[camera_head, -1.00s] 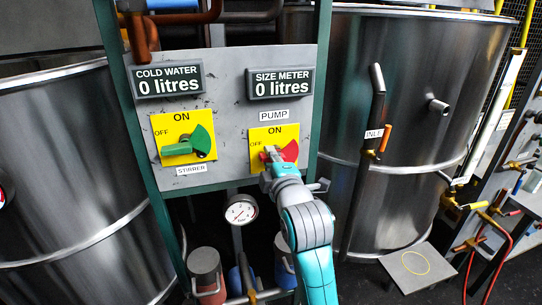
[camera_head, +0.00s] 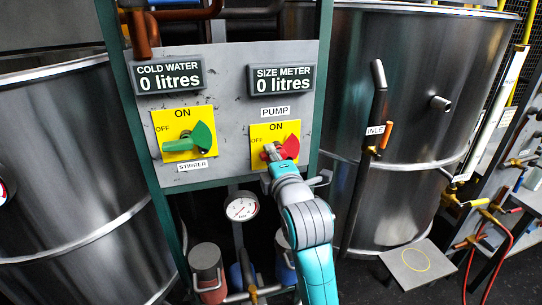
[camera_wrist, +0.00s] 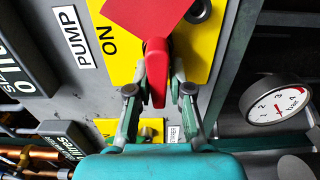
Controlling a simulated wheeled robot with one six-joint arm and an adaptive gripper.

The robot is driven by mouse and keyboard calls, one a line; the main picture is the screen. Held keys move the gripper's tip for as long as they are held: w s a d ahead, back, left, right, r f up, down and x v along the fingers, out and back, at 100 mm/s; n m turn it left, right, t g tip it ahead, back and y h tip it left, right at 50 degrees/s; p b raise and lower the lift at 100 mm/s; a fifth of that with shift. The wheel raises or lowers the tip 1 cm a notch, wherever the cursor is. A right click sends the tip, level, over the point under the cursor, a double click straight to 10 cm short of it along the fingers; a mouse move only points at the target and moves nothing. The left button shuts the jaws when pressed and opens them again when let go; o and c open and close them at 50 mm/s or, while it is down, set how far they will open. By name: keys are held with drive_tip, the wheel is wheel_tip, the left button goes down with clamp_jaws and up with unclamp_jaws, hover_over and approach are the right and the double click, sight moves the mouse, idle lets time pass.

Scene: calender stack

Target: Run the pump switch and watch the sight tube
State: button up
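The pump switch (camera_head: 288,147) is red on a yellow plate with ON and OFF marks, below a PUMP label. Its red handle also shows in the wrist view (camera_wrist: 157,72) and points toward the OFF side. My gripper (camera_head: 270,154) is at this handle. In the wrist view the fingers (camera_wrist: 159,82) stand close on both sides of the handle and seem to hold it. A pale upright tube (camera_head: 495,115), likely the sight tube, stands beside the right steel tank. Any liquid level in it is too small to tell.
The green stirrer switch (camera_head: 188,143) is left of the pump switch, handle toward OFF. Displays COLD WATER (camera_head: 169,77) and SIZE METER (camera_head: 281,80) both read 0 litres. A round gauge (camera_head: 242,206) hangs below the panel. The steel tank (camera_head: 420,60) with an inlet pipe (camera_head: 376,110) stands right.

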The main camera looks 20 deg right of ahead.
drive_tip(key=shift+o, duration=1.2)
drive_tip(key=shift+s, duration=0.15)
drive_tip(key=s, duration=1.1)
drive_tip(key=shift+s, duration=0.4)
drive_tip(key=shift+f, duration=0.1)
